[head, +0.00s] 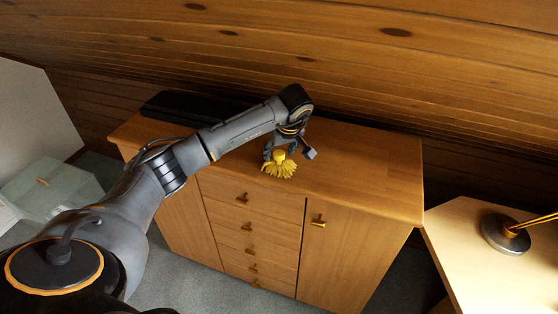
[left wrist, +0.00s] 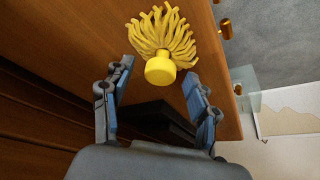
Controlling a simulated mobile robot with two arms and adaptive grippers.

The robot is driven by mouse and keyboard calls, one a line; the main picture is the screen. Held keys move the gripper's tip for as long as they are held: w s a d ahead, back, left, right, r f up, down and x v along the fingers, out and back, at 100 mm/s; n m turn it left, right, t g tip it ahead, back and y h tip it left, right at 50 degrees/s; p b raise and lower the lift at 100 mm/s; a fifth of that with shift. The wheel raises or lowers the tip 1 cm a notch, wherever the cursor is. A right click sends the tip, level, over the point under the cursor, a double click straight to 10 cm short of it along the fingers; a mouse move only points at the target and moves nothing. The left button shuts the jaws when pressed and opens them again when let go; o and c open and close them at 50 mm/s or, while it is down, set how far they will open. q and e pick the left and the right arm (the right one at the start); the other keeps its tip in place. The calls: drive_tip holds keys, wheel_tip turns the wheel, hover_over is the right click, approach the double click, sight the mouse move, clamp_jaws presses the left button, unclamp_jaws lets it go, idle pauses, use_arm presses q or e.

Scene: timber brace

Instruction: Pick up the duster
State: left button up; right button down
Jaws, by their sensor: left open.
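The yellow duster (head: 279,166) is on top of the wooden dresser (head: 372,172), close to its front edge. It has a round yellow knob and a fringe of thick strands. My left gripper (head: 289,151) is at the duster, just behind it in the head view. In the left wrist view, the duster (left wrist: 163,45) lies ahead of the open fingers (left wrist: 158,78), with its knob roughly between the two fingertips. I cannot tell whether either finger touches it. My right gripper is not in view.
A long black object (head: 185,107) lies at the back left of the dresser top. A pale table (head: 485,262) with a metal lamp base (head: 505,234) stands at the right. A glass-like box (head: 55,187) is at the left. The right part of the dresser top is clear.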

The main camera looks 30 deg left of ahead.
use_arm(q)
drive_tip(key=shift+w+a+f, duration=0.2)
drive_tip(key=shift+f, duration=0.4)
clamp_jaws()
drive_tip(key=shift+r, duration=0.15)
drive_tip(key=shift+r, duration=0.2)
wheel_tip(320, 180, up, 3)
drive_tip(key=shift+f+b, duration=0.15)
drive_tip(key=shift+b, duration=0.75)
drive_tip(key=s+d+r+b, duration=0.1)
drive_tip(key=s+d+r, duration=0.2)
drive_tip(key=s+r, duration=0.6)
drive_tip(key=s, duration=0.4)
drive_tip(key=shift+s+d+r, duration=0.15)
drive_tip(key=shift+s+r, duration=0.15)
drive_tip(key=shift+s, duration=0.05)
